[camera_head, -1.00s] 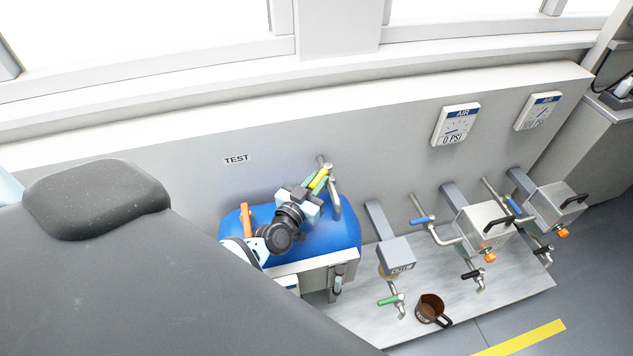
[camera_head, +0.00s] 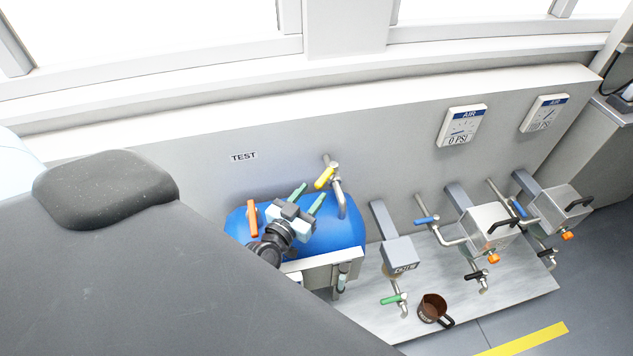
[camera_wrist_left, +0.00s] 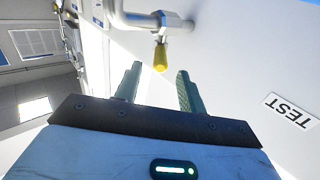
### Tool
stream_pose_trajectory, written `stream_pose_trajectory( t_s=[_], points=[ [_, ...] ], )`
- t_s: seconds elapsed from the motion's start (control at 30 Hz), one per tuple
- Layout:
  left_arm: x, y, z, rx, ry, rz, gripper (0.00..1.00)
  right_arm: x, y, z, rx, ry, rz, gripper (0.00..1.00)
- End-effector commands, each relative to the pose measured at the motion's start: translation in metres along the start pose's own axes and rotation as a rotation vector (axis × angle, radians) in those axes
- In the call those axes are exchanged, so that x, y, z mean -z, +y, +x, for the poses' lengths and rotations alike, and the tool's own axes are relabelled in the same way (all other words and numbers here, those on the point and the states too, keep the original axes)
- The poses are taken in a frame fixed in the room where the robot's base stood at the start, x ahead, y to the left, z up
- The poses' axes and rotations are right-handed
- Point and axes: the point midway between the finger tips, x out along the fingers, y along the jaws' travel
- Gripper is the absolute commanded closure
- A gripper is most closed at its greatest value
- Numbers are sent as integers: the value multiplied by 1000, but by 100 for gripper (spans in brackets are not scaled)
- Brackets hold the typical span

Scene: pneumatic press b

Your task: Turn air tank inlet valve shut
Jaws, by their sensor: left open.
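The blue air tank (camera_head: 345,232) lies against the grey wall. A bent metal pipe (camera_head: 341,200) runs from the wall down to it and carries a valve with a yellow handle (camera_head: 324,178). In the head view the handle slants down and left from the pipe. My left gripper (camera_head: 308,197) is over the tank, open and empty, its green fingers pointing toward the yellow handle but apart from it. In the left wrist view the yellow handle (camera_wrist_left: 160,56) sits beyond the gap between the fingertips (camera_wrist_left: 158,70). My right gripper is out of view.
An orange handle (camera_head: 252,218) stands at the tank's left, close to my left wrist. A green-handled valve (camera_head: 393,299), a brown mug (camera_head: 432,309) and blue-handled valves (camera_head: 427,220) are to the right. A TEST label (camera_head: 243,156) is on the wall.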

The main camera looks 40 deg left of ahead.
Motion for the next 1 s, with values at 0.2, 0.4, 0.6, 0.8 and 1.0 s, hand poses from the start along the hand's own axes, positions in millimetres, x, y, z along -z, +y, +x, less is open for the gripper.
stream_pose_trajectory(
  t_s=[0.2, 0.4, 0.6, 0.8, 1.0],
  points=[
    [0, 0, -15, 1, 0, 0, 60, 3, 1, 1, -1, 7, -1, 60],
    [0, -1, -16, 1, 0, 1, 60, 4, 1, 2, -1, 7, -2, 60],
    [1, 3, -16, -9, 0, 7, 77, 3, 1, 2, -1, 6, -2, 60],
    [6, 34, -20, -104, -7, 72, 100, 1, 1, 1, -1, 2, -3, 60],
    [10, 76, -30, -225, -46, 201, 100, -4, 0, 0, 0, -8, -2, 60]
  ],
)
